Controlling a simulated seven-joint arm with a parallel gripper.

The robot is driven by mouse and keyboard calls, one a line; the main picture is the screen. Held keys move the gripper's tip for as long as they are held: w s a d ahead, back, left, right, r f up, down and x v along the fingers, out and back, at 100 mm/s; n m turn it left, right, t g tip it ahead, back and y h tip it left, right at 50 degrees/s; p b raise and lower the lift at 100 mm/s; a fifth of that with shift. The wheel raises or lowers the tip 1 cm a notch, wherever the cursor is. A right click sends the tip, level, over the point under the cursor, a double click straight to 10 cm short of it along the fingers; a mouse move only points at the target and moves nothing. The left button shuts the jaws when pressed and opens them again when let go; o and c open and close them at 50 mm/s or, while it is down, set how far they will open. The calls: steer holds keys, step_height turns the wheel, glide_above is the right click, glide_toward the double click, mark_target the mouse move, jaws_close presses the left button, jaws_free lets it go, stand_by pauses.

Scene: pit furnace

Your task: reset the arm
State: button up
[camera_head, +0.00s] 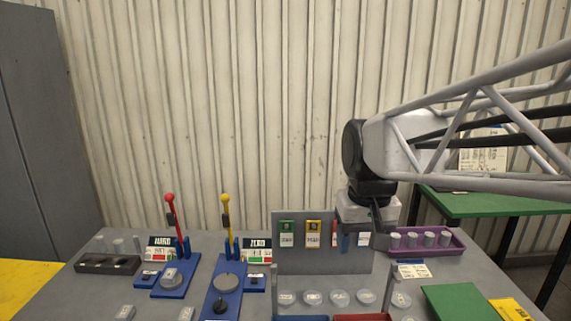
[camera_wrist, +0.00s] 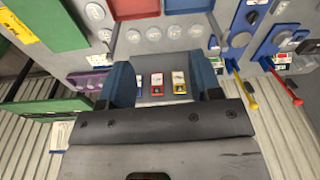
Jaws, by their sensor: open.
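My gripper (camera_head: 362,240) is in the camera_head view, right of centre, pointing down in front of the grey upright panel (camera_head: 322,262). In the camera_wrist view my gripper (camera_wrist: 163,85) shows two blue-grey fingers spread apart, with nothing held between them. The panel's small coloured tags, among them a green tag (camera_head: 287,233) and a yellow tag (camera_head: 314,233), show left of the gripper. The gripper and wrist cover part of the panel's right side. My arm reaches in from the right edge.
A red-knobbed lever (camera_head: 171,212) and a yellow-knobbed lever (camera_head: 227,212) stand on blue bases at left. A purple tray (camera_head: 428,251) with several grey cylinders is close right of the gripper. A green table (camera_head: 490,204) stands behind at right.

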steer(key=s+d+f, duration=0.2)
steer(key=s+f, duration=0.2)
steer(key=s, duration=0.2)
steer(key=s+d+f+m+t, duration=0.1)
steer(key=s+d+f, duration=0.2)
steer(key=s, duration=0.4)
steer(key=shift+s+f, duration=0.3)
steer(key=shift+f, duration=0.55)
